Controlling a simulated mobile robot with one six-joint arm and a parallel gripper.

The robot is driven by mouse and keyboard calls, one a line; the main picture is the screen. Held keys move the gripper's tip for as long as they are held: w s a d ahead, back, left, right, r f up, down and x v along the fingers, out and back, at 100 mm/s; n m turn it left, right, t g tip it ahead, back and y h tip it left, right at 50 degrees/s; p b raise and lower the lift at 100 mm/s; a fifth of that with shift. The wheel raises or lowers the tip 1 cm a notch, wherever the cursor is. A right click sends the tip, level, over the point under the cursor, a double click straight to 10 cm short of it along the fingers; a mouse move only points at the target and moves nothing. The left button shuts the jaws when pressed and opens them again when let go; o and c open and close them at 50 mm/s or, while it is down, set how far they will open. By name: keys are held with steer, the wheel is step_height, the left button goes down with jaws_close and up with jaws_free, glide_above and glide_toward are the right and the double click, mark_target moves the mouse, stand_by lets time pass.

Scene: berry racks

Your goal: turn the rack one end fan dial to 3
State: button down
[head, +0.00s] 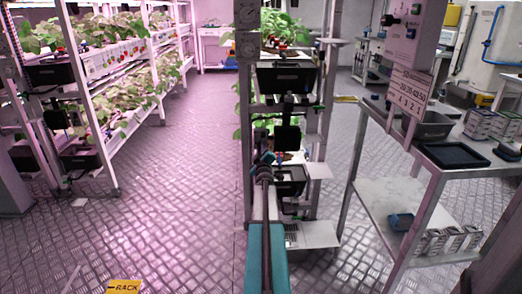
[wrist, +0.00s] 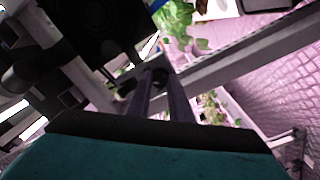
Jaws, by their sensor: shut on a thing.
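The end of the nearest rack (head: 322,110) stands in the middle of the head view. My gripper (head: 265,160) reaches forward to its front post, low beside a black box-like unit (head: 287,138). In the wrist view my gripper (wrist: 160,82) has its two long fingers shut on a small dark round knob (wrist: 159,74), which I take to be the fan dial. The fingertips cover much of it. Its pointer and numbers cannot be read. The black unit (wrist: 95,30) fills the upper left of the wrist view.
A metal cart (head: 385,190) with a black tray (head: 452,155) stands close on the right. Planted racks (head: 110,60) line the left. A yellow rack sign (head: 124,287) lies at the lower left.

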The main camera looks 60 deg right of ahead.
steer(key=m, duration=0.3)
steer(key=m+p, duration=0.1)
steer(key=m, duration=0.2)
steer(key=shift+s+d+r+g, duration=0.1)
steer(key=shift+d+r+g, duration=0.1)
steer(key=shift+g, duration=0.1)
steer(key=shift+m, duration=0.4)
steer(key=c, duration=1.6)
jaws_free()
steer(key=shift+a+f, duration=0.1)
steer(key=shift+a, duration=0.05)
steer(key=shift+a, duration=0.1)
steer(key=shift+f+p+v, duration=0.2)
steer(key=shift+p+v, duration=0.75)
steer(key=shift+v, duration=5.85)
